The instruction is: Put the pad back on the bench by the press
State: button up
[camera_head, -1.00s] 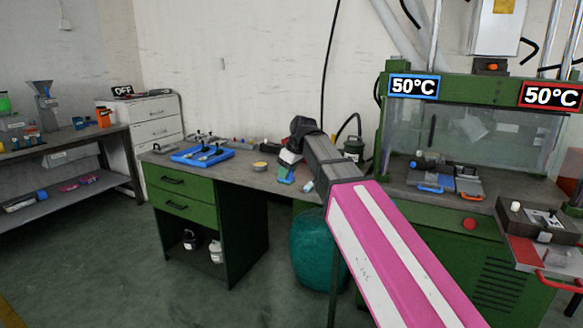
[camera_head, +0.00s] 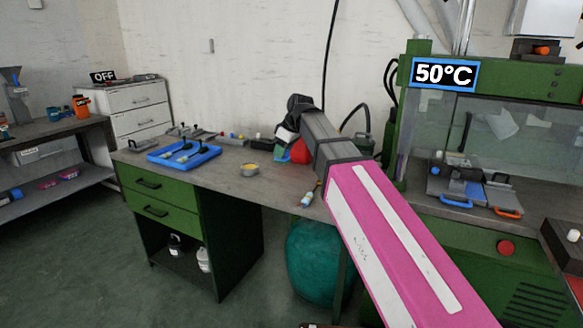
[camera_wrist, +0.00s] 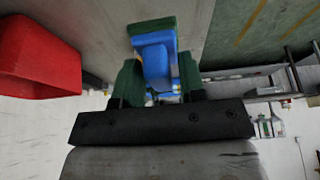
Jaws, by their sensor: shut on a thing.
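The pad (camera_wrist: 153,50) has a blue body with a green block on its far end. My gripper (camera_wrist: 158,75) is shut on the blue body, with one green finger on each side. In the head view a small blue-green part of the pad (camera_head: 282,154) shows beside the dark wrist, over the far part of the bench (camera_head: 225,182). I cannot tell whether it touches the bench top. The green press (camera_head: 490,85) with a 50°C sign stands to the right of my arm.
A red container (camera_wrist: 40,58) is close beside my gripper. A blue tray (camera_head: 184,153) with brushes, a small yellow-filled bowl (camera_head: 249,169) and a brush (camera_head: 308,198) near the front edge are on the bench. The bench top between tray and bowl is clear.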

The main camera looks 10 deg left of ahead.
jog(key=w+d+f, duration=0.1)
jog(key=w+f, duration=0.1)
jog(key=w, duration=0.1)
jog(key=w+d+f, duration=0.1)
jog(key=w+f, duration=0.1)
jog(key=w, duration=0.1)
jog(key=w+d+f, duration=0.1)
jog(key=w+f, duration=0.1)
jog(key=w, duration=0.1)
jog(key=shift+w+d+f, duration=0.15)
jog(key=shift+w+d, duration=0.25)
jog(key=shift+f, duration=2.05)
jog(key=shift+f, duration=0.1)
jog(key=o, duration=1)
jog(key=shift+c, duration=0.2)
jog(key=v, duration=1.2)
